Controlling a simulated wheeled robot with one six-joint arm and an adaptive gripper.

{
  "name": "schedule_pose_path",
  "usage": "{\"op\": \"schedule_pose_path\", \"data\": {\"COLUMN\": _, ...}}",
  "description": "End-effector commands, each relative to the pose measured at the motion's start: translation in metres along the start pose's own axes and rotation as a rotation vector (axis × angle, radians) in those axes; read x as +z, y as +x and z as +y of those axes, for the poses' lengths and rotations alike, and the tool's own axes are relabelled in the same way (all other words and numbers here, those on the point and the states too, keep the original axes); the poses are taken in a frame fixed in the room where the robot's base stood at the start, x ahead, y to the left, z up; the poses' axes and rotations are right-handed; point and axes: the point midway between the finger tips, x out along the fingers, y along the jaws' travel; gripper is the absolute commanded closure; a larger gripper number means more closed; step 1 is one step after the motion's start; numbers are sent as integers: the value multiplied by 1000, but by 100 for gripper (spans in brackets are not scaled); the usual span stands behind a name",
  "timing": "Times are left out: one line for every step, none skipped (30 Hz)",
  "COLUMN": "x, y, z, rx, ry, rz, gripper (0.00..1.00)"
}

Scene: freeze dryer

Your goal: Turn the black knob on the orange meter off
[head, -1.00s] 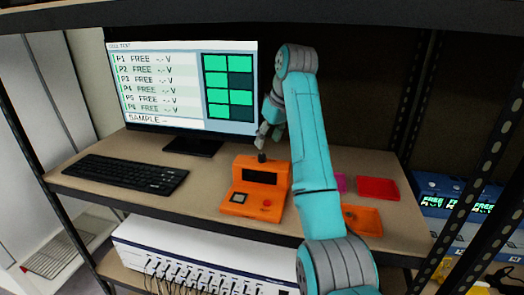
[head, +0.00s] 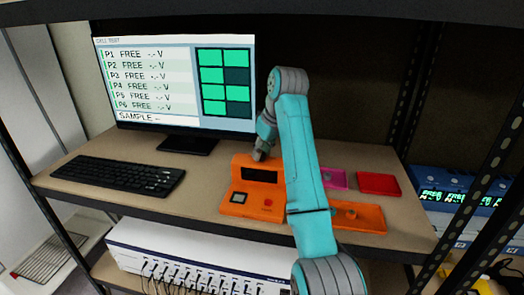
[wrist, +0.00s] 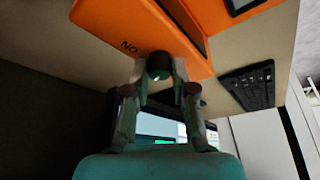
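The orange meter (head: 251,187) stands on the shelf in front of the monitor in the head view. It has a dark display, a small square panel and a red button. Its black knob (wrist: 160,65) shows in the wrist view as a dark round piece at the edge of the orange top. My gripper (wrist: 160,72) has one finger on each side of the knob, and both seem to touch it. In the head view my gripper (head: 259,156) is down at the meter's back and hides the knob. Printed letters reading "NO" in the wrist view sit beside the knob.
A keyboard (head: 118,174) lies left of the meter, and the monitor (head: 175,85) stands behind it. An orange tray (head: 357,216), a pink item (head: 334,179) and a red tray (head: 378,184) lie to the right. A blue instrument (head: 445,205) stands beyond the shelf post.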

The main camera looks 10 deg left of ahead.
Motion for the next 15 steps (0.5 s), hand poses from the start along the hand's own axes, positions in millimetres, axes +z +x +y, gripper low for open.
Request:
{"op": "schedule_pose_path", "data": {"x": 0, "y": 0, "z": 0, "rx": 0, "ry": 0, "rz": 0, "gripper": 100}}
{"op": "schedule_pose_path", "data": {"x": 0, "y": 0, "z": 0, "rx": 0, "ry": 0, "rz": 0, "gripper": 100}}
{"op": "schedule_pose_path", "data": {"x": 0, "y": 0, "z": 0, "rx": 0, "ry": 0, "rz": 0, "gripper": 100}}
{"op": "schedule_pose_path", "data": {"x": 0, "y": 0, "z": 0, "rx": -1, "ry": -1, "rz": 0, "gripper": 100}}
{"op": "schedule_pose_path", "data": {"x": 0, "y": 0, "z": 0, "rx": -2, "ry": -3, "rz": 0, "gripper": 100}}
{"op": "schedule_pose_path", "data": {"x": 0, "y": 0, "z": 0, "rx": -6, "ry": -12, "rz": -1, "gripper": 100}}
{"op": "schedule_pose_path", "data": {"x": 0, "y": 0, "z": 0, "rx": -11, "ry": -24, "rz": -1, "gripper": 100}}
{"op": "schedule_pose_path", "data": {"x": 0, "y": 0, "z": 0, "rx": -17, "ry": -38, "rz": -1, "gripper": 100}}
{"op": "schedule_pose_path", "data": {"x": 0, "y": 0, "z": 1, "rx": -28, "ry": -65, "rz": -1, "gripper": 100}}
{"op": "schedule_pose_path", "data": {"x": 0, "y": -1, "z": 1, "rx": -38, "ry": -89, "rz": -1, "gripper": 100}}
{"op": "schedule_pose_path", "data": {"x": 0, "y": -1, "z": 2, "rx": -50, "ry": -116, "rz": -1, "gripper": 100}}
{"op": "schedule_pose_path", "data": {"x": 0, "y": 0, "z": 2, "rx": -65, "ry": -153, "rz": -2, "gripper": 100}}
{"op": "schedule_pose_path", "data": {"x": 0, "y": 0, "z": 2, "rx": -76, "ry": -180, "rz": -2, "gripper": 100}}
{"op": "schedule_pose_path", "data": {"x": 0, "y": 0, "z": 2, "rx": -88, "ry": -207, "rz": -2, "gripper": 100}}
{"op": "schedule_pose_path", "data": {"x": 0, "y": 0, "z": 2, "rx": -101, "ry": -240, "rz": -3, "gripper": 100}}
